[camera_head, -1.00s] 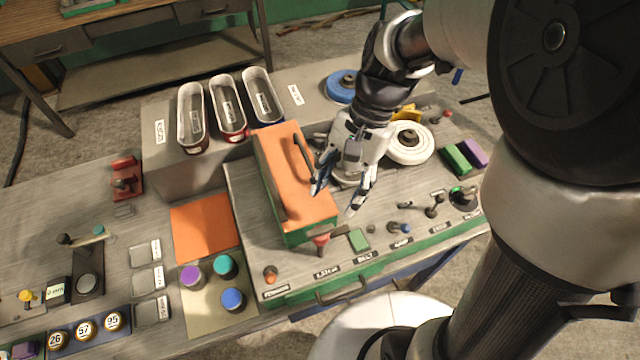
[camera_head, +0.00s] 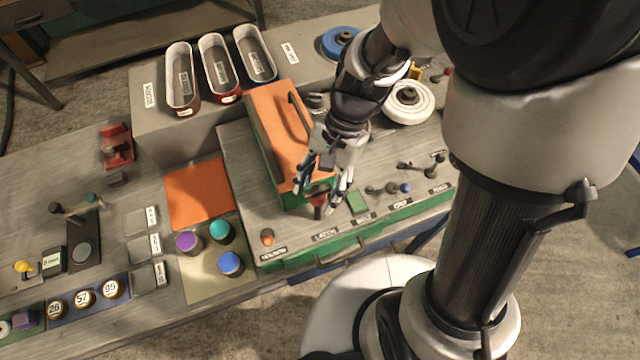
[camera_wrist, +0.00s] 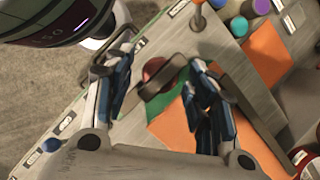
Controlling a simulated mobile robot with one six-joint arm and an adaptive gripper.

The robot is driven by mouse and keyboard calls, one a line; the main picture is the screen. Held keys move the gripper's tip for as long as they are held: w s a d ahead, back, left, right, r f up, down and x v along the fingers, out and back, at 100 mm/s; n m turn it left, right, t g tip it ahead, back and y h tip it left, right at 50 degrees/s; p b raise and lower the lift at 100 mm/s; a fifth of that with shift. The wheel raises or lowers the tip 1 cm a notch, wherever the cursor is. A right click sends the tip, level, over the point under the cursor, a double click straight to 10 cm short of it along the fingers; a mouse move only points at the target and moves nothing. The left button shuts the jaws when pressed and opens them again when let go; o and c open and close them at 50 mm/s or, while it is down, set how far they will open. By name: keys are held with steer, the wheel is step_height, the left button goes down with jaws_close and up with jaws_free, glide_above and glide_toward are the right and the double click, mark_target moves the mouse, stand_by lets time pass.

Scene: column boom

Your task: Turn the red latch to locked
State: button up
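The red latch (camera_head: 318,211) sits on the panel near its front edge, beside the orange-topped box, and is partly hidden by my fingers in the head view. In the wrist view the latch is a round red knob (camera_wrist: 154,70) with a dark bar across it, lying between my fingers. My gripper (camera_head: 322,194) is over the latch, pointing down. The wrist view shows my gripper (camera_wrist: 162,92) open, one finger on each side of the latch, with visible gaps. I cannot tell whether the fingertips reach down beside the bar.
The orange-topped green box (camera_head: 278,125) with a dark handle stands close behind the latch. A green block (camera_head: 359,202) lies to the right, with small knobs and levers beyond. An orange knob (camera_head: 267,237) is to the left. A white disc (camera_head: 409,103) stands behind on the right.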

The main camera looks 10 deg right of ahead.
steer(key=c, duration=1)
steer(key=shift+o, duration=0.2)
steer(key=shift+n, duration=0.3)
steer(key=n+g+h+p, duration=0.1)
steer(key=n+p, duration=0.1)
steer(key=n, duration=0.1)
steer(key=shift+a+r, duration=0.1)
steer(key=n+h+p, duration=0.1)
steer(key=n, duration=0.2)
steer(key=n+h, duration=0.1)
steer(key=n, duration=0.2)
steer(key=shift+w+a+g+p, duration=0.1)
steer(key=shift+a+g+p, duration=0.05)
steer(key=shift+g+p, duration=0.2)
steer(key=n+h+p, duration=0.1)
steer(key=n+h, duration=0.1)
steer(key=n, duration=0.2)
steer(key=shift+a, duration=0.15)
steer(key=shift+o, duration=0.4)
steer(key=shift+n+t+h+p, duration=0.3)
steer(key=shift+n+t+h, duration=0.05)
steer(key=shift+n, duration=0.75)
steer(key=shift+n+t+h+p, duration=0.25)
steer(key=shift+n+t+h, duration=0.1)
steer(key=shift+n, duration=0.75)
steer(key=shift+a, duration=0.1)
